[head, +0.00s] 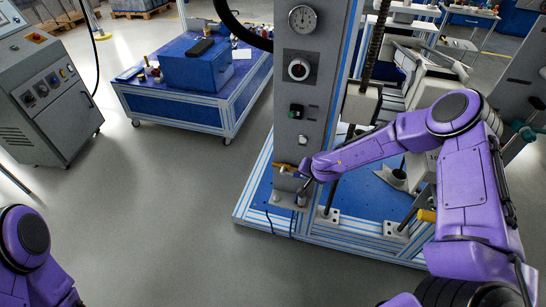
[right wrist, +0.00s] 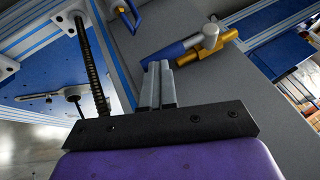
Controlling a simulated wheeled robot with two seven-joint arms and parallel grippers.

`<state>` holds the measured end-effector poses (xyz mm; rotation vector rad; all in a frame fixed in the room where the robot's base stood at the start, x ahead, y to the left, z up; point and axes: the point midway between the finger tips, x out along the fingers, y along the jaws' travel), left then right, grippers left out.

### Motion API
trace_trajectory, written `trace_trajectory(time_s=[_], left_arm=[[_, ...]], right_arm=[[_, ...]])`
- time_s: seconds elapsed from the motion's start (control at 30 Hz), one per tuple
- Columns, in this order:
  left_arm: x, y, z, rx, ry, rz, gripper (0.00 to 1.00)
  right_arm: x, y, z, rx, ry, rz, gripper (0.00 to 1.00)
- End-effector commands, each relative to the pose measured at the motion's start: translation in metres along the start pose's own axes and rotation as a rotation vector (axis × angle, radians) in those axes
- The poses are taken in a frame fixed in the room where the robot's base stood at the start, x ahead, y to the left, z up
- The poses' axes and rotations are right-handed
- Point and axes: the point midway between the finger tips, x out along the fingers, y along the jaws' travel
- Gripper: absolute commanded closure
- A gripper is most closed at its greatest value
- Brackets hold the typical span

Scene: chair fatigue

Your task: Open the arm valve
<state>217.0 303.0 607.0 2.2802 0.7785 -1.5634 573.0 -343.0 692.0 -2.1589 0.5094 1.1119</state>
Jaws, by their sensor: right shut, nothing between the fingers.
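The arm valve (head: 284,168) sits low on the front of a tall grey panel (head: 293,100) in the head view; my right arm partly covers its area. In the right wrist view, the valve has a yellow body (right wrist: 209,46) and a blue lever (right wrist: 170,52). My right gripper (head: 302,190) is beside the valve at the foot of the panel. In the right wrist view its fingers (right wrist: 158,70) are together and empty, their tips close to the blue lever; I cannot tell whether they touch it. My left gripper is outside the view.
The panel carries a dial gauge (head: 302,19), a round knob (head: 299,69) and a green switch (head: 296,111). It stands on a blue, aluminium-framed base (head: 262,190). A blue-topped cart (head: 175,108) and a grey control cabinet (head: 48,95) stand behind at left. The floor between is clear.

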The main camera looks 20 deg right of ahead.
Motion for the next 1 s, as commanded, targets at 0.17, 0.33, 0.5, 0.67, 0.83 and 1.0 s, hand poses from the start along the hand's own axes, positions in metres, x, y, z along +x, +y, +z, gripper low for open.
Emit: trace_trajectory(time_s=[0.17,0.33,0.5,0.67,0.83,1.0], left_arm=[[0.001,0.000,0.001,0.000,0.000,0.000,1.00],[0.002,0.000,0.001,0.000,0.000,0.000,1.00],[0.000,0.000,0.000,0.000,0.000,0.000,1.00],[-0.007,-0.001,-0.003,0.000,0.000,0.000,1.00],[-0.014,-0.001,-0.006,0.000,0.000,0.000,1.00],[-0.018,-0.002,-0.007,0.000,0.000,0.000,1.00]], right_arm=[[0.004,0.010,0.008,0.001,-0.013,0.016,1.00],[0.004,0.011,0.008,0.002,-0.014,0.018,1.00],[-0.005,0.010,0.008,0.003,-0.014,0.017,1.00],[-0.039,0.003,0.004,0.001,-0.006,0.007,1.00],[-0.078,-0.001,0.002,-0.002,-0.001,0.001,1.00],[-0.102,-0.002,0.002,-0.002,0.002,0.000,1.00]])
